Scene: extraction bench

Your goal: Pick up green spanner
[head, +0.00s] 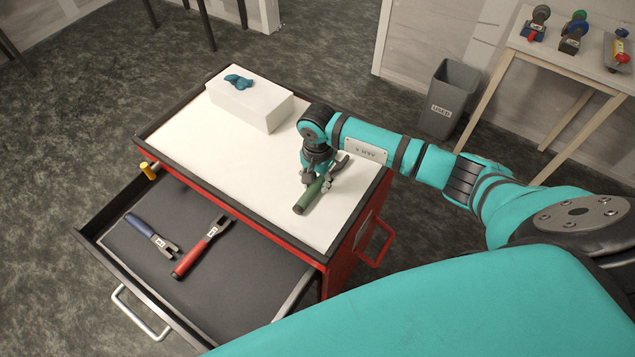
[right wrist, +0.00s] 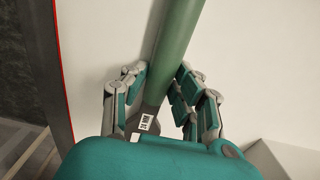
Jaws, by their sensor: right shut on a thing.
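The green spanner (head: 308,197) is at the right part of the white cart top, its green handle pointing toward the front and its grey jaw end toward the back right. My right gripper (head: 319,184) is shut on it. In the right wrist view the green handle (right wrist: 176,50) runs between the fingers of my right gripper (right wrist: 165,88), with a small white label near the palm. Whether the spanner touches the cart top or is held just above it, I cannot tell. My left gripper is not in view.
The red cart's white top (head: 240,165) is otherwise clear except for a white box (head: 262,108) with a teal item on it. The open drawer (head: 175,275) holds a blue spanner (head: 152,235) and a red spanner (head: 200,249). A grey bin (head: 447,100) and a wooden table (head: 570,60) stand behind.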

